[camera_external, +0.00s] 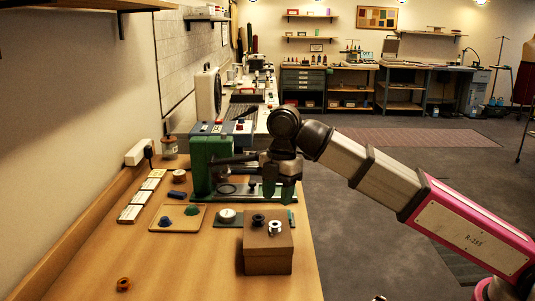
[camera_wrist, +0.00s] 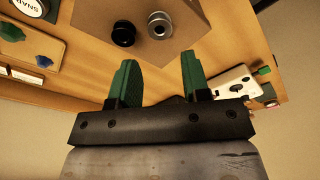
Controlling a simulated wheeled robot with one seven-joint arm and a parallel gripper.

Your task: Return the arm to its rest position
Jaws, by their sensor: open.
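My gripper (camera_external: 279,188) hangs from my arm above the table (camera_external: 180,262), behind and above a brown box (camera_external: 268,256). In the wrist view, the two green fingers of my gripper (camera_wrist: 158,80) stand apart with nothing between them. A black round part (camera_external: 258,220) and a silver spool-like part (camera_external: 275,228) stand on top of the box. In the wrist view the black part (camera_wrist: 122,35) and the silver part (camera_wrist: 160,25) lie beyond the fingertips, apart from them.
A green press-like machine (camera_external: 203,165) stands close behind my gripper. A wooden tray (camera_external: 178,218) with blue and green pieces lies left of the box, near a round white-faced item (camera_external: 227,215). Open floor is at the right.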

